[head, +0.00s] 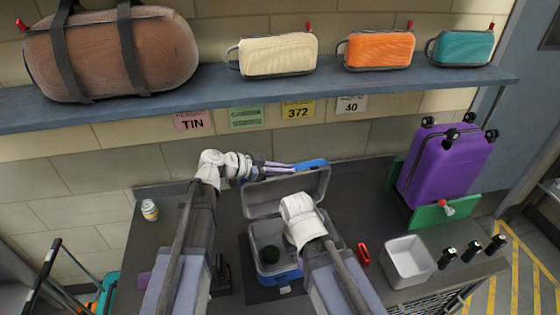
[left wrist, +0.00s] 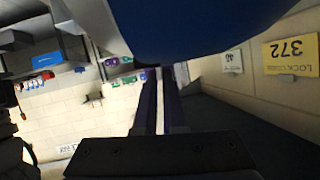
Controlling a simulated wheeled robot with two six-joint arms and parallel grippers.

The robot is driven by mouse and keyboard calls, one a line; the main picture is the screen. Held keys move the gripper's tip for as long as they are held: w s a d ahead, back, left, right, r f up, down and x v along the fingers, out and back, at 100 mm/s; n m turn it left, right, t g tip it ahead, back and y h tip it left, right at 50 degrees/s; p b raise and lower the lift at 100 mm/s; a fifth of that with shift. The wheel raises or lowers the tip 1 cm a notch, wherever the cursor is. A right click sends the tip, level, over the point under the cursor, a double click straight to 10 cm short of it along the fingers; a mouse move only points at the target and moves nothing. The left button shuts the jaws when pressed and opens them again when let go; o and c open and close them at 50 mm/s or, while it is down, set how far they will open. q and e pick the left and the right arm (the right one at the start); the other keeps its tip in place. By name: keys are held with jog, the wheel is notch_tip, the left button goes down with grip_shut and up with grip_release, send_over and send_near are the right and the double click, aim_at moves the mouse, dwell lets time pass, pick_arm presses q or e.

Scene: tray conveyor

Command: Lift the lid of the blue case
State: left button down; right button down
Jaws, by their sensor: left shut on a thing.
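The blue case (head: 280,275) stands on the dark worktop, with a grey inside and a dark green round thing in it. Its lid (head: 265,198) is raised and stands tilted up at the back, its grey inner side facing me. My left gripper (head: 290,167) is at the lid's top edge, shut on the lid, beside its blue part. In the left wrist view the blue surface (left wrist: 200,25) fills the top, close to the fingers (left wrist: 160,105). My right wrist is over the right part of the case; its fingers are hidden.
A white bin (head: 408,262), a red item (head: 363,254) and several black-topped bottles stand to the right. A purple suitcase (head: 445,165) stands at the back right. A shelf (head: 230,88) with bags runs above the worktop.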

pick_arm(q)
jog(key=shift+s+d+f, duration=0.1)
jog(key=shift+s+d, duration=0.1)
jog(key=shift+s, duration=0.5)
jog(key=shift+s+d+f, duration=0.1)
jog(key=shift+s+d, duration=0.05)
jog(key=shift+s, duration=0.5)
jog(key=c, duration=1)
grip_release()
jog(key=p+v, duration=0.2)
jog(key=v, duration=0.5)
jog(key=shift+a+r+p, duration=0.15)
jog(key=shift+a+p, duration=0.2)
jog(key=shift+a, duration=0.05)
jog(key=shift+s, duration=0.1)
